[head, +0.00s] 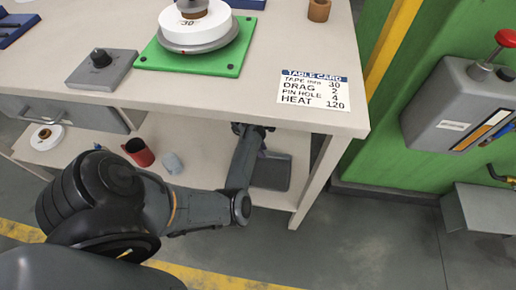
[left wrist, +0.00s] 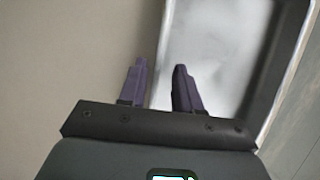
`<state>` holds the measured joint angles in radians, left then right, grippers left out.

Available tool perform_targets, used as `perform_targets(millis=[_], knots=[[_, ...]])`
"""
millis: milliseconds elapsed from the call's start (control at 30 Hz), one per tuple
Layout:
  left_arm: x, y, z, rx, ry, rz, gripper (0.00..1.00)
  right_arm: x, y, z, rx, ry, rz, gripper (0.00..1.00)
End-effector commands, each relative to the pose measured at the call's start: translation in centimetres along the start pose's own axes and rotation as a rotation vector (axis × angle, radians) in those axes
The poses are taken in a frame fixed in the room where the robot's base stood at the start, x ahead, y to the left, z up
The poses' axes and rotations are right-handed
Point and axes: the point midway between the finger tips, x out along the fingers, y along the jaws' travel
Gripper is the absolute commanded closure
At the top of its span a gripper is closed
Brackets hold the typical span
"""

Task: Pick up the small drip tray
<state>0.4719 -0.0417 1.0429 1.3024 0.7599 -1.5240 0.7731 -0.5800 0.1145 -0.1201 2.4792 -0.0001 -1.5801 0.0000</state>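The small drip tray (head: 271,174) is a dark grey, shallow rectangular tray on the lower shelf under the table. In the left wrist view its pale, shiny inside (left wrist: 222,45) and raised rim fill the right half. My left gripper (left wrist: 160,66) is open, with a gap between its two dark fingers. The tray's left rim runs up the picture between them; one finger appears over the shelf side, the other over the inside. I cannot tell whether either touches. In the head view the table edge and my forearm hide the fingertips. My right gripper is out of view.
The table top (head: 245,92) overhangs the lower shelf (head: 213,150). A red cup (head: 139,153), a grey-blue cup (head: 172,163) and a white roll (head: 47,137) stand on that shelf. A table leg (head: 316,178) is right of the tray.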

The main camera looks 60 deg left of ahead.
Motion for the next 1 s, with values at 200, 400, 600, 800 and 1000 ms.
perform_targets(millis=[200, 400, 600, 800, 1000], knots=[[1.06, 0.01, 0.03, 0.000, -0.001, 0.000, 0.67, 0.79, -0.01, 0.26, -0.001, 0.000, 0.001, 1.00], [1.04, 0.01, 0.04, 0.000, -0.001, 0.000, 0.67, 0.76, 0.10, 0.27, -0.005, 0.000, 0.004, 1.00], [1.04, 0.00, 0.02, -0.001, 0.000, 0.000, 0.82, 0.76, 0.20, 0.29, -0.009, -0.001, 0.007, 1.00], [1.04, 0.00, 0.01, -0.001, 0.000, 0.000, 1.00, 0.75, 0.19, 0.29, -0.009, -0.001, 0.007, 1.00], [1.04, 0.00, 0.00, -0.001, 0.000, 0.000, 1.00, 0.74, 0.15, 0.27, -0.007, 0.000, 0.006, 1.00]])
